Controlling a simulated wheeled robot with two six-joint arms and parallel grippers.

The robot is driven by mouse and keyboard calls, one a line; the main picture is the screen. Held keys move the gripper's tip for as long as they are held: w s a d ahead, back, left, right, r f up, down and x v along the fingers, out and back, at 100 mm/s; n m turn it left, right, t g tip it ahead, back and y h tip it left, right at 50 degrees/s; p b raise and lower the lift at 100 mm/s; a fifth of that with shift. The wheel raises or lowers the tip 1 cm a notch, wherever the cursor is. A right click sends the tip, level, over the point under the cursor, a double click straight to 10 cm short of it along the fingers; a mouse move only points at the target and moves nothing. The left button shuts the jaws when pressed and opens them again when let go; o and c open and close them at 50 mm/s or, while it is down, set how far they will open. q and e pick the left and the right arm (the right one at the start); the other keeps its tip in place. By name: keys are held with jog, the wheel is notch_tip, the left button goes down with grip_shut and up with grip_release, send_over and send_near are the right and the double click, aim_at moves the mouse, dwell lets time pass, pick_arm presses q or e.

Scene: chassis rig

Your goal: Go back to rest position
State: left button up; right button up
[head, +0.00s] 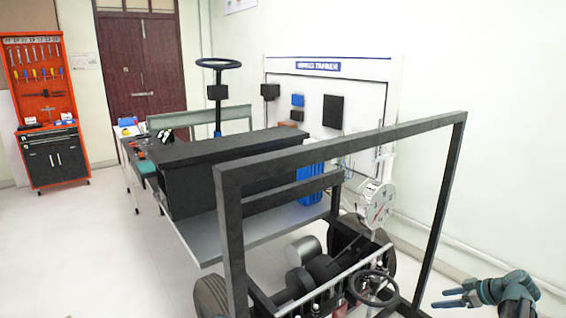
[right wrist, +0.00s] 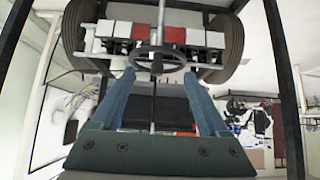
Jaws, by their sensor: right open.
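My right gripper (head: 445,298) is at the lower right of the head view, to the right of the chassis frame. Its two fingers are apart with nothing between them. In the right wrist view the open fingers (right wrist: 158,76) point toward the chassis, and a small black steering wheel (right wrist: 158,58) shows beyond their tips. The same steering wheel (head: 373,288) is in the head view, to the left of the gripper and apart from it. My left gripper is not in the head view.
A dark upright frame (head: 453,185) stands between the chassis and the right wall. A round gauge (head: 377,206) is behind it. A black box-topped bench (head: 215,150) fills the middle. An orange tool cabinet (head: 52,150) stands far left. Floor (head: 90,250) at left is clear.

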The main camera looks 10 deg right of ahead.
jog(key=w+a+f+g, duration=0.1)
jog(key=a+f+g, duration=0.15)
jog(key=a, duration=1.15)
jog(key=w+a+f+g, duration=0.1)
jog(key=a+f+g, duration=0.15)
jog(key=a, duration=1.15)
jog(key=s+a+m+g+h, duration=0.1)
jog(key=s+a+h, duration=0.1)
jog(key=s+a, duration=0.45)
jog(key=s+a+f+g+h, duration=0.15)
jog(key=s+a, duration=0.25)
jog(key=a, duration=0.6)
jog(key=s+a+m+g+h, duration=0.1)
jog(key=s+a+h, duration=0.1)
jog(key=s+a, duration=0.45)
pick_arm(q)
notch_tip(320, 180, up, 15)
jog(key=p, duration=1.4)
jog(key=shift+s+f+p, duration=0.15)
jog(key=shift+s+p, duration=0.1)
jog(key=shift+p, duration=0.1)
pick_arm(e)
notch_tip(320, 180, up, 15)
jog(key=w+a, duration=0.1)
jog(key=w, duration=0.1)
jog(key=shift+a, duration=0.15)
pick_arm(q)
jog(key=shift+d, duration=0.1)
pick_arm(e)
jog(key=shift+f, duration=0.1)
